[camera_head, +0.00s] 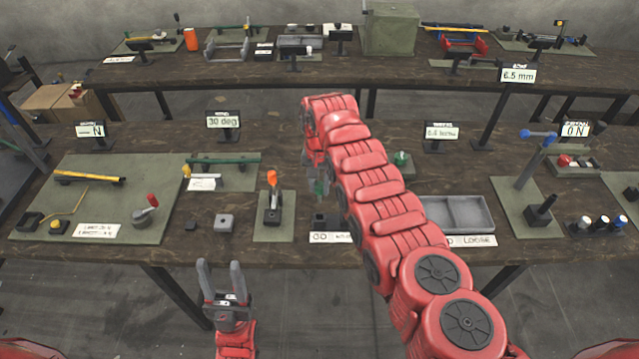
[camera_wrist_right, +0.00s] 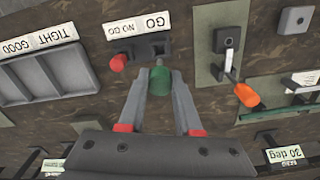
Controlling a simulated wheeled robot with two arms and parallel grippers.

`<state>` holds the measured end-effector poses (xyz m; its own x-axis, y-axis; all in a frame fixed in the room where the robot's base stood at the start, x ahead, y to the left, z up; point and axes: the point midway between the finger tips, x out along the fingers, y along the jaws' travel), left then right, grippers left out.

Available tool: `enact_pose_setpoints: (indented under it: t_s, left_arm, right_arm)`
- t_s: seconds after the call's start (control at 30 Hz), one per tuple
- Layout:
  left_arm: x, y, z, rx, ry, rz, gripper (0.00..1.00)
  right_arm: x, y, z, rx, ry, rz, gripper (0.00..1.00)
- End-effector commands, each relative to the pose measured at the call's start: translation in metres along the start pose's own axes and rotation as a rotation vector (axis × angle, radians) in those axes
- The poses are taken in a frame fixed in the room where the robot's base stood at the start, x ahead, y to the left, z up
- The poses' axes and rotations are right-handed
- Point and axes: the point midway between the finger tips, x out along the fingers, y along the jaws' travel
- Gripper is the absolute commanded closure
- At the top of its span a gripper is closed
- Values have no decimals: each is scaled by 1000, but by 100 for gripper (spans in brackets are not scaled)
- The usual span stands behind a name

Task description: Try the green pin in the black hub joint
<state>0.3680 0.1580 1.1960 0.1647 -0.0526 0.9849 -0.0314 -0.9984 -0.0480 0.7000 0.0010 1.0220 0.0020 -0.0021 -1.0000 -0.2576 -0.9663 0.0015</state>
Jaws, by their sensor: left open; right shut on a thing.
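The green pin (camera_wrist_right: 160,82) is between the fingertips of my right gripper (camera_wrist_right: 160,90). In the head view the pin (camera_head: 320,188) hangs below the gripper (camera_head: 316,172), close to the dark GO / NO GO block (camera_wrist_right: 150,46). A red pin (camera_wrist_right: 118,62) stands at that block. My left gripper (camera_head: 222,285) is open and empty, in front of the table edge.
A grey sorting tray (camera_head: 455,213) stands right of my right arm. A grey block with a hole (camera_head: 224,222) sits left of the clamp. A green mat (camera_head: 100,195) with a red-handled device (camera_head: 148,208) lies at the left. Label stands line the table's back.

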Motion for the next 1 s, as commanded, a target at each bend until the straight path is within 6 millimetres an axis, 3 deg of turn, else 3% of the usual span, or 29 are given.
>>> enact_pose_setpoints:
  t_s: [0.53, 1.0]
  left_arm:
    - [-45, 2, 8, 0, 0, 0, 50]
    - [-48, 2, 8, 0, 0, 0, 50]
  right_arm:
    - [54, 0, 0, 0, 0, 0, 100]
    - [57, 0, 0, 0, 1, 0, 100]
